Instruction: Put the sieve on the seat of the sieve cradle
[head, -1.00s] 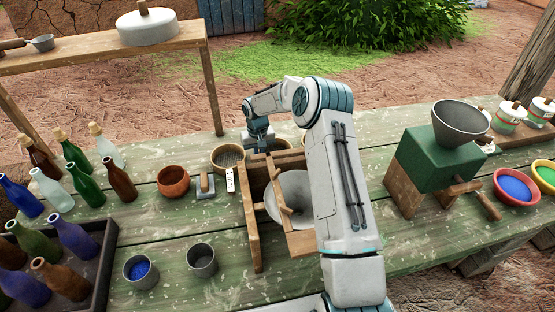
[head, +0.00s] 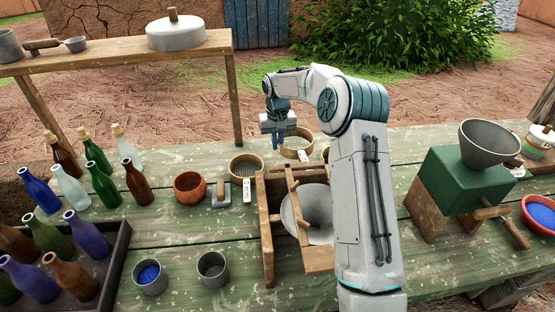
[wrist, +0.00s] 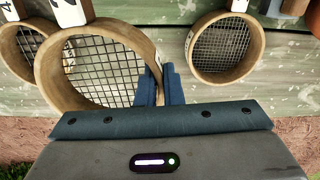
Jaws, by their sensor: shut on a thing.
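My gripper (head: 277,143) is shut on the rim of a round wooden sieve (head: 297,146), gripping its near-left side in the head view. In the wrist view the fingers (wrist: 162,80) pinch the rim of this sieve (wrist: 50,85), which has wide wire mesh and a white tag. It looks larger than its neighbours and seems raised slightly above the table. The sieve cradle (head: 267,245) is a wooden frame nearer the robot, with a grey bowl (head: 312,212) inside it. My arm hides its right side. The seat is not clearly visible.
A finer-mesh sieve (head: 245,168) stands left of the held one; another (wrist: 18,50) is partly cut off in the wrist view. A clay bowl (head: 190,186), a grey block with a wooden handle (head: 221,196) and bottles (head: 103,182) are left. A green hopper mill (head: 452,180) is right.

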